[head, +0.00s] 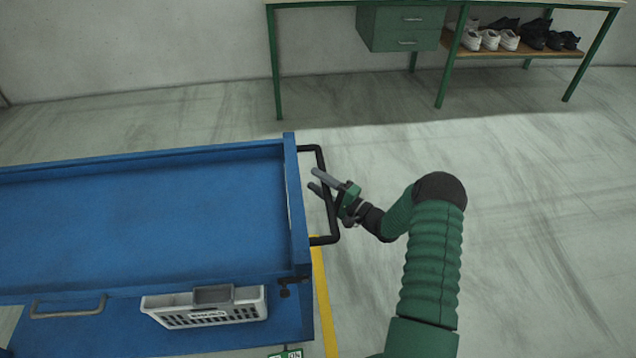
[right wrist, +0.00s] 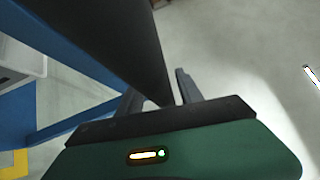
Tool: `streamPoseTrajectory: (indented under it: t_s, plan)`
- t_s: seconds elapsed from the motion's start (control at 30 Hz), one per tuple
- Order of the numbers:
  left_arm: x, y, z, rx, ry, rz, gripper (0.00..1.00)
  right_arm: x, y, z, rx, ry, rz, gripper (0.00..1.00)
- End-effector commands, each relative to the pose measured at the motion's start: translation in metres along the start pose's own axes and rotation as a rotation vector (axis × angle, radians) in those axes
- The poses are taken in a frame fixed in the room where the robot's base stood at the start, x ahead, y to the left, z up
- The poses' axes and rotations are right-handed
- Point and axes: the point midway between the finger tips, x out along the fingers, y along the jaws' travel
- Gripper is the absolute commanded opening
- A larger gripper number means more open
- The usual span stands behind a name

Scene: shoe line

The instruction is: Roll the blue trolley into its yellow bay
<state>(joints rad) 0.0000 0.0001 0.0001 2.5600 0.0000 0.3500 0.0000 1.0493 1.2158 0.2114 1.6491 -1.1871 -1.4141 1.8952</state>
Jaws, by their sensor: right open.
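The blue trolley (head: 150,210) fills the left of the head view, with a black bar handle (head: 331,222) on its right end. My right gripper (head: 312,178) is at this handle, its two fingers open and pointing toward the trolley. In the right wrist view the dark bar (right wrist: 120,40) runs down between the open fingers (right wrist: 160,92); whether they touch it I cannot tell. A yellow floor line (head: 322,295) shows beside and under the trolley's right end; the rest of the bay marking is hidden. My left gripper is not in view.
A green-framed table (head: 275,75) with drawers (head: 405,28) and a shoe shelf (head: 510,48) stands along the back wall. The floor right of the trolley (head: 530,200) is clear.

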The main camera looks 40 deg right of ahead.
Motion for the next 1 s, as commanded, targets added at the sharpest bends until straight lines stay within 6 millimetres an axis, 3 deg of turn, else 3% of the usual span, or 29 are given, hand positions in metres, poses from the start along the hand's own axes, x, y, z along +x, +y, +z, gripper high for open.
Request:
streamPoseTrajectory:
  t_s: [0.17,0.5,0.7,1.0]
  plan:
    - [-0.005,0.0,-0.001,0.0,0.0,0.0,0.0,-0.018,-0.002,-0.001,0.0,0.003,0.001,0.43]
    - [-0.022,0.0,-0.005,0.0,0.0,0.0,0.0,-0.114,-0.001,-0.002,0.003,0.005,0.001,0.43]
    - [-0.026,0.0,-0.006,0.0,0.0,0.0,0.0,-0.157,0.002,-0.002,0.003,0.003,0.002,0.43]
    - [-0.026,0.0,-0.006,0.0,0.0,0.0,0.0,-0.169,0.003,-0.002,0.002,0.001,0.002,0.43]
